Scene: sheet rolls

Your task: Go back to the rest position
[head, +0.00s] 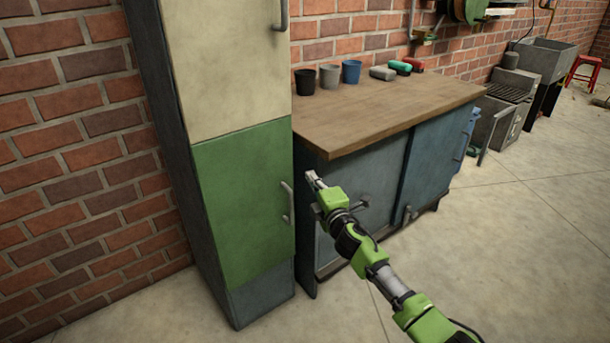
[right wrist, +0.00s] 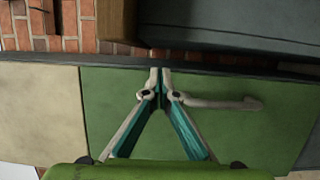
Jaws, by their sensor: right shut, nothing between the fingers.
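My right gripper (head: 313,179) is in front of the tall cabinet, near the handle (head: 287,202) of its green door (head: 240,200). In the right wrist view the gripper (right wrist: 160,72) has its fingertips together with nothing between them. The door handle (right wrist: 222,103) shows just right of the fingers there. I cannot tell whether they touch it. The green door looks closed. My left gripper is in neither view.
A workbench (head: 400,115) with a wooden top stands right of the cabinet. Several cups and small items stand on it, including a blue cup (head: 351,72). A grey sink (head: 545,62) and a red stool (head: 585,70) are farther back. The floor at right is clear.

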